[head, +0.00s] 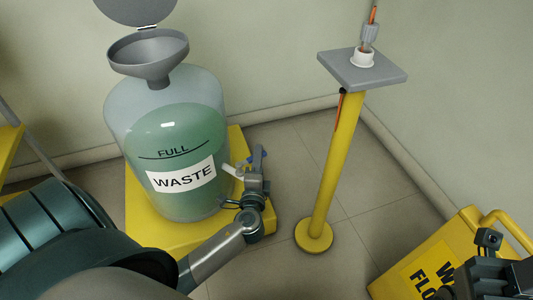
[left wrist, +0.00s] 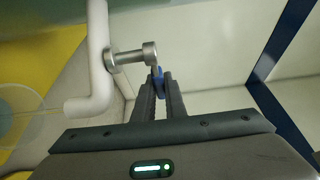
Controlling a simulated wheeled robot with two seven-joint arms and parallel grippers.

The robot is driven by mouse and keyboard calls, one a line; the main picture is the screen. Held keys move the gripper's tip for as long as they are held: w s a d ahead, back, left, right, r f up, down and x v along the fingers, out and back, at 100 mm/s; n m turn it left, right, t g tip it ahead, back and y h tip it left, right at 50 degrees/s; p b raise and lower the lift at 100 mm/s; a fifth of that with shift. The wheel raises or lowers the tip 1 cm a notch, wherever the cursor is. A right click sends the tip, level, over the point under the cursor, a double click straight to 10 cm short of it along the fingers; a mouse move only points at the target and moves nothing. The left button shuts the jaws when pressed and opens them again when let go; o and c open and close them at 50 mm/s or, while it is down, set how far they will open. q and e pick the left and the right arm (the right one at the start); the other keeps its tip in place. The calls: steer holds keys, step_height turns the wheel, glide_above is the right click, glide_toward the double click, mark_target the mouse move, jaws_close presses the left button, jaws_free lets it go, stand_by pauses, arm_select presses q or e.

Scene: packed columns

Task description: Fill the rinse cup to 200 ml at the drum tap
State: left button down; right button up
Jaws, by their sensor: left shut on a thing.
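The drum (head: 143,110) holds green liquid and has a WASTE label and a FULL line. Its pale tap (head: 230,170) sticks out low on the right side. In the left wrist view the white spout (left wrist: 98,60) bends down at the left, with a metal stem (left wrist: 130,56) reaching right. My left gripper (head: 257,163) is at the tap, and the left wrist view shows its fingers (left wrist: 158,85) shut on the blue tap handle (left wrist: 158,72). I cannot make out a rinse cup for sure. Part of my dark right gripper (head: 488,275) shows at the lower right; its fingers are unclear.
The drum stands on a yellow base (head: 150,225) with a grey funnel (head: 148,55) on top. A yellow post (head: 335,165) carries a grey plate (head: 340,70) with a white holder (head: 362,60) and a probe. A yellow floor sign (head: 425,265) stands at the lower right.

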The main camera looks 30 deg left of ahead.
arm_select(q)
steer(key=c, duration=1.8)
jaws_free()
steer(key=p+v, duration=0.2)
steer(key=v, duration=1.5)
steer(key=shift+s, duration=0.25)
steer(key=shift+d, duration=0.1)
